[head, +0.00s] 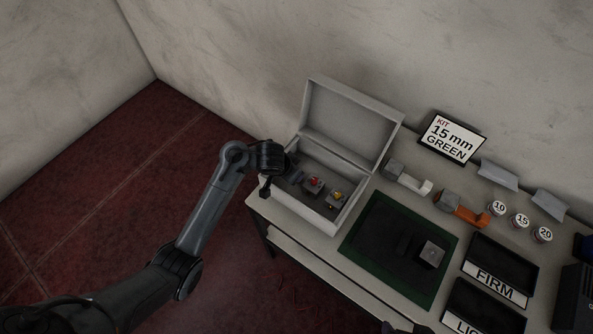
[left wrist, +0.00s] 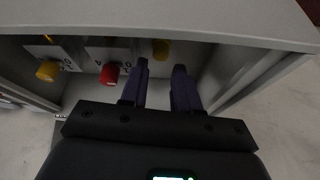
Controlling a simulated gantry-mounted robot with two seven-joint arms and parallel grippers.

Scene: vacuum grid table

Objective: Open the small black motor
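No part is clearly recognisable as a small black motor. An open grey case (head: 322,216) stands at the table's left end with its lid (head: 348,125) raised. Inside are small dark blocks with a red knob (head: 315,182) and a yellow knob (head: 337,196). In the left wrist view, a red knob (left wrist: 109,74) and two yellow knobs, one at the left (left wrist: 47,70), show. My left gripper (left wrist: 160,74) is open and empty, its two dark fingers apart, with the other yellow knob beyond the gap. In the head view it hangs at the case's left side. My right gripper is not seen.
A green-edged dark mat (head: 371,213) holds a grey block (head: 432,254) and a dark, unclear shape. Behind it are a white-and-grey tool (head: 408,178), an orange-and-grey tool (head: 462,210), numbered jars (head: 520,221) and a kit sign (head: 452,137). Labelled trays (head: 497,272) stand right.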

